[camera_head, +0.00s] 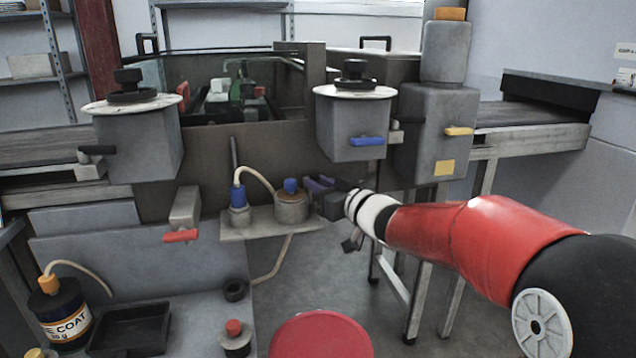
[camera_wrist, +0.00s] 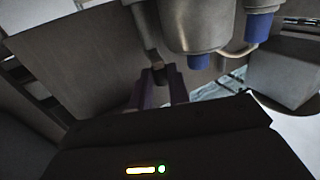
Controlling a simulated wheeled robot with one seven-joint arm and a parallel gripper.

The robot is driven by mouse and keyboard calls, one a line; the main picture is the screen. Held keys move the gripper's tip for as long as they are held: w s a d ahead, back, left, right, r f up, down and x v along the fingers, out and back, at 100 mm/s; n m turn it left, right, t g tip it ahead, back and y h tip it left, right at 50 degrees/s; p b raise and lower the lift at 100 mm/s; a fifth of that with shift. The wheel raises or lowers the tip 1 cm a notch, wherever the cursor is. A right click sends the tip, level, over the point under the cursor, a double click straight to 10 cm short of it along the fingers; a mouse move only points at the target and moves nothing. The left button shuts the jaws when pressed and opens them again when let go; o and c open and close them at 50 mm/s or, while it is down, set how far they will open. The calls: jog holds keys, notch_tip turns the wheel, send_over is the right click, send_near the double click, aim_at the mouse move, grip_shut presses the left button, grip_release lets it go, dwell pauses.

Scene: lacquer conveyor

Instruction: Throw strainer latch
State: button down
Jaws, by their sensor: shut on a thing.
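The strainer looks to be the grey round pot (camera_head: 291,208) with a blue cap on the small shelf at the middle of the machine. A round grey body with a blue end also shows in the wrist view (camera_wrist: 195,28). In the head view the latch is hidden by the fingers.
A blue-capped bottle (camera_head: 239,212) with a pale hose stands left of the pot on the shelf (camera_head: 262,230). A grey box with a blue lever (camera_head: 367,141) hangs just above my gripper. A red lever (camera_head: 181,236) is lower left.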

jog(key=shift+r, duration=0.1)
jog(key=c, duration=1.6)
grip_release()
jog(key=v, duration=0.8)
jog(key=shift+w, duration=0.1)
